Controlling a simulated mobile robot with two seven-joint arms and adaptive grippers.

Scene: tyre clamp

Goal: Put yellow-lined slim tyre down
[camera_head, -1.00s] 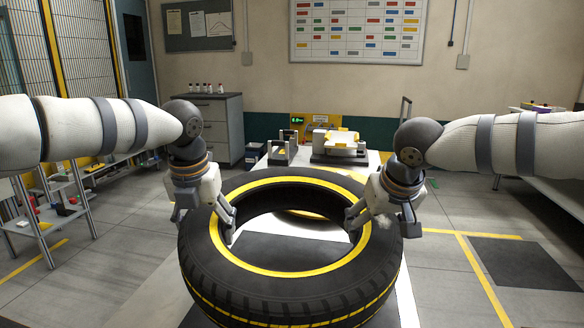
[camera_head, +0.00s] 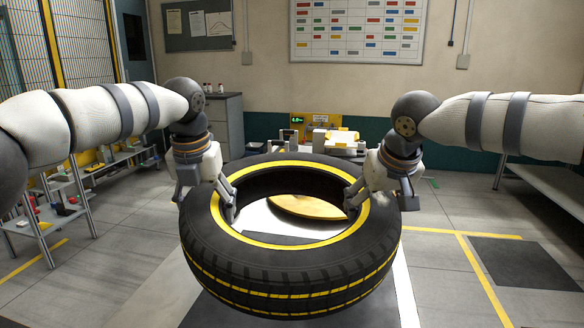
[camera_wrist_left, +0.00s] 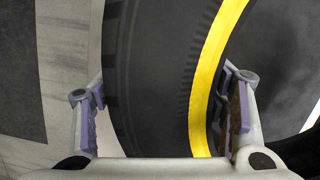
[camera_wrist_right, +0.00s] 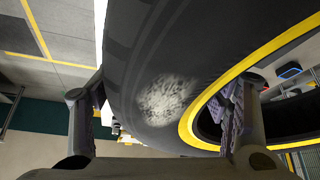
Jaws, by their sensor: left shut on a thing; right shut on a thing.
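The yellow-lined slim tyre (camera_head: 290,285) is a black tyre with a yellow ring on its upper face and yellow lines around its tread. It is held lying roughly flat, tipped somewhat, above the table. My left gripper (camera_head: 208,196) is shut on its left wall, one finger outside and one in the hole; the left wrist view shows this wall (camera_wrist_left: 150,80) between the fingers. My right gripper (camera_head: 379,195) is shut on the right wall in the same way. A pale scuffed patch (camera_wrist_right: 166,100) shows on the tyre in the right wrist view.
The white-edged table (camera_head: 405,300) runs under the tyre, which hides much of it. A yellow round piece (camera_head: 308,206) shows through the tyre's hole. A shelf rack (camera_head: 50,215) is at left.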

